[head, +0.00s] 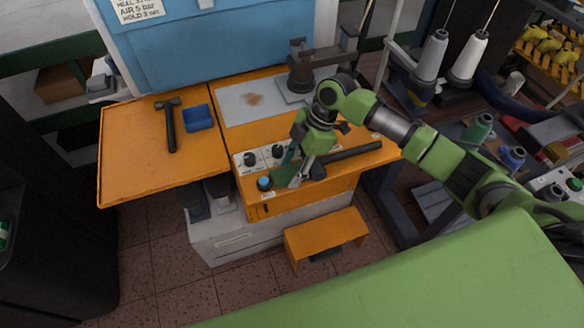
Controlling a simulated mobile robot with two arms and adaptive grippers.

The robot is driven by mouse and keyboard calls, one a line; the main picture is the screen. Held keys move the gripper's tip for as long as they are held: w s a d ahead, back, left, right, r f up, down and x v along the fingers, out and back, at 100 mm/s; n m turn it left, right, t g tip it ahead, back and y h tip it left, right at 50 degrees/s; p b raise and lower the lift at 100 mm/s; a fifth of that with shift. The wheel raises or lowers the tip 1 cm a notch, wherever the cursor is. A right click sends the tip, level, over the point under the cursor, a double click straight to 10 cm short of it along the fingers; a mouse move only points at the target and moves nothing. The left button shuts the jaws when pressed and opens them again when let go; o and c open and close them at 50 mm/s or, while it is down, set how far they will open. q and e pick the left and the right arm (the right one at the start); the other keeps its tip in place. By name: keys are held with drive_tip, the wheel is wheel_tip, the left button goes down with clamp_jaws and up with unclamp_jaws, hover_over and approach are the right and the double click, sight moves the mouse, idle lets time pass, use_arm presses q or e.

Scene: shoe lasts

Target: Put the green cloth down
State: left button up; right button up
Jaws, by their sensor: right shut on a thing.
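My right gripper (296,180) reaches in from the right and points down over the front edge of the orange workbench (226,152), near the control panel. It is shut on the green cloth (282,174), a small dark green piece that shows at the left of the fingers. The gripper and wrist hide part of the cloth. I cannot tell whether the cloth touches the bench top. My left gripper is not in view.
A panel with black knobs (264,157) and a blue button (264,183) lie just left of the gripper. A black bar (350,153) lies to its right. A hammer (169,125) and blue tray (198,118) are on the left wing, whose front is clear. Thread cones (468,55) stand right.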

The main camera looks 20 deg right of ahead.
drive_tip(key=shift+s+f, duration=0.3)
drive_tip(key=shift+f, duration=0.25)
drive_tip(key=o, duration=0.8)
drive_tip(key=shift+s+f, duration=0.1)
drive_tip(key=shift+o, duration=0.9)
drive_tip(key=shift+w+f, duration=0.15)
drive_tip(key=shift+w, duration=0.05)
drive_tip(key=shift+r, duration=0.3)
drive_tip(key=b+v, duration=0.1)
drive_tip(key=v, duration=1.2)
drive_tip(key=shift+w+a+r, duration=0.2)
drive_tip(key=shift+w+a, duration=0.05)
